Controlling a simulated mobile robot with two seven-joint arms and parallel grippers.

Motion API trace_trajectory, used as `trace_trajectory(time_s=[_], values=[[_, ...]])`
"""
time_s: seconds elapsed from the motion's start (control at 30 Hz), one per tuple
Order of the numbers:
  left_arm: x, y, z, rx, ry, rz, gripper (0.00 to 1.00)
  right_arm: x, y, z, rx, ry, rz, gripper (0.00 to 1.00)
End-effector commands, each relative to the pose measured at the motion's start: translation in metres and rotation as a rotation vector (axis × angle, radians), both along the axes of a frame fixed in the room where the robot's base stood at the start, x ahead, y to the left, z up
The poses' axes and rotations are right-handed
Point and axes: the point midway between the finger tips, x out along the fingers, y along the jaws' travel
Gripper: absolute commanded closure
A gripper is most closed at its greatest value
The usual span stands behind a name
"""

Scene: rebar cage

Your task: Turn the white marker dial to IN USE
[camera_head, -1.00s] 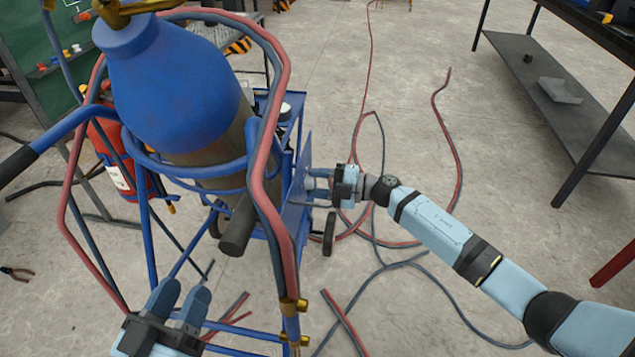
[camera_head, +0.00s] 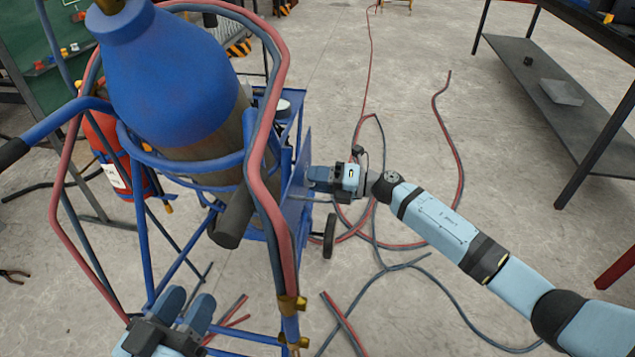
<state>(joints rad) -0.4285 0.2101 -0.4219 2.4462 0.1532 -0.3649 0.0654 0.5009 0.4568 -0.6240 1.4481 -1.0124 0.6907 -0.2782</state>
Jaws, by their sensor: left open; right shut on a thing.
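The blue trolley carries a blue gas cylinder (camera_head: 175,75) and has an upright blue panel (camera_head: 300,180) on its right side. My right gripper (camera_head: 313,178) reaches in from the right, with its fingers at the outer face of this panel. It is shut on a small part there, which appears to be the white marker dial. The fingers hide the dial, so its setting cannot be read. My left gripper (camera_head: 187,305) is at the bottom left, open and empty, in front of the trolley's lower frame and apart from the panel.
Red and dark hoses (camera_head: 270,120) loop over the trolley frame, and more hoses (camera_head: 375,230) lie on the floor to the right. A red extinguisher (camera_head: 108,150) stands left of the cylinder. A dark shelf table (camera_head: 560,95) is at the right.

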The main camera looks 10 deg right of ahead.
Motion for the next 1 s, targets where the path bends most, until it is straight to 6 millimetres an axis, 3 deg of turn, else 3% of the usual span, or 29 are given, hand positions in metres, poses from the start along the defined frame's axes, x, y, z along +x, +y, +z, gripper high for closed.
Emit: trace_trajectory(time_s=[0.33, 0.83, 0.87, 0.97, 1.0], values=[[-0.001, 0.0, -0.015, 0.028, 0.04, -0.014, 0.55, 0.0, 0.0, -0.001, -0.048, -0.115, 0.0, 0.85], [-0.001, -0.001, -0.015, 0.022, 0.046, -0.013, 0.55, 0.0, 0.0, 0.0, -0.056, -0.131, 0.0, 0.85], [-0.001, -0.001, -0.015, 0.021, 0.045, -0.012, 0.55, 0.0, 0.0, 0.0, -0.056, -0.131, 0.0, 0.59], [0.0, -0.001, -0.014, 0.017, 0.045, -0.01, 0.55, 0.0, 0.0, 0.0, -0.056, -0.131, 0.0, 0.36], [0.0, -0.001, -0.014, 0.016, 0.044, -0.01, 0.55, 0.0, 0.0, 0.0, -0.056, -0.131, 0.0, 0.35]])
